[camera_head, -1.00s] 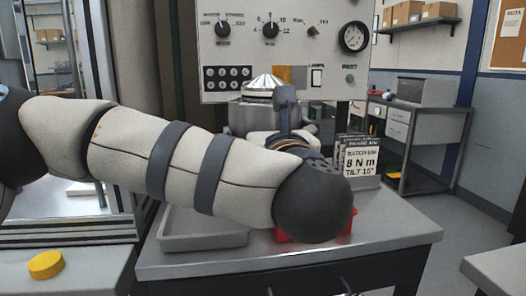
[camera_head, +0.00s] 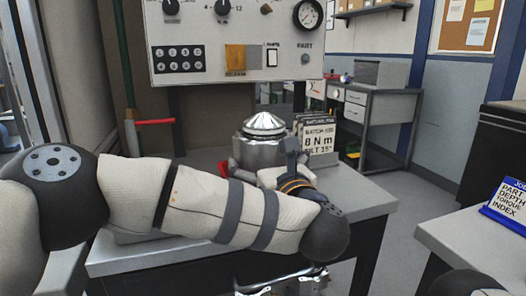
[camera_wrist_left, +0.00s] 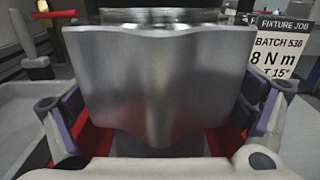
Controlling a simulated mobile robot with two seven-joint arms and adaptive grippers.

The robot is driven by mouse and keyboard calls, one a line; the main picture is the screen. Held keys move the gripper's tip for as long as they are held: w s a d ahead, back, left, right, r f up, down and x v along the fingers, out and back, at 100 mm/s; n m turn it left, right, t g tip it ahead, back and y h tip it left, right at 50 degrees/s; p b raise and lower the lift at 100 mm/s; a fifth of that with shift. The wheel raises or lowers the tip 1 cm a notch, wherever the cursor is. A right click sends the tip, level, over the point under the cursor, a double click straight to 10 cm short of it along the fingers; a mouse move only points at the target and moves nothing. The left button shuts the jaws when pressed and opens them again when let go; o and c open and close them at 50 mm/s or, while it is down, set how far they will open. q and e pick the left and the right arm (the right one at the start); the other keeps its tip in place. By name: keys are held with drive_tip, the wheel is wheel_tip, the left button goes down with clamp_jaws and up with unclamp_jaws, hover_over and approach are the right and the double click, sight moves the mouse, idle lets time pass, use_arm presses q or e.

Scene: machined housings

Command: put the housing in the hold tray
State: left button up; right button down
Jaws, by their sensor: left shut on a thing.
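The housing (camera_head: 262,151) is a shiny metal body with a conical top, seen upright at the middle of the bench in the head view. My left gripper (camera_head: 264,168) is shut on it, mostly hidden behind my arm. In the left wrist view, the housing (camera_wrist_left: 155,85) fills the middle, with a finger pad on each side. A red tray (camera_wrist_left: 100,140) shows below and around the housing there; whether the housing touches its floor is hidden. A grey tray (camera_wrist_left: 22,120) lies at the left. Which tray is the hold tray cannot be told. My right gripper is not in view.
A card stand (camera_head: 318,140) reading "8 N m" stands just right of the housing. A control panel (camera_head: 235,50) with knobs and a gauge rises behind the bench. The bench's right end (camera_head: 360,195) is clear. A second table (camera_head: 470,245) with a blue sign (camera_head: 510,205) is at right.

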use_arm(q)
drive_tip(key=shift+r, duration=0.2)
drive_tip(key=shift+f, duration=0.1)
drive_tip(key=o, duration=1.6)
drive_tip(key=shift+f, duration=0.15)
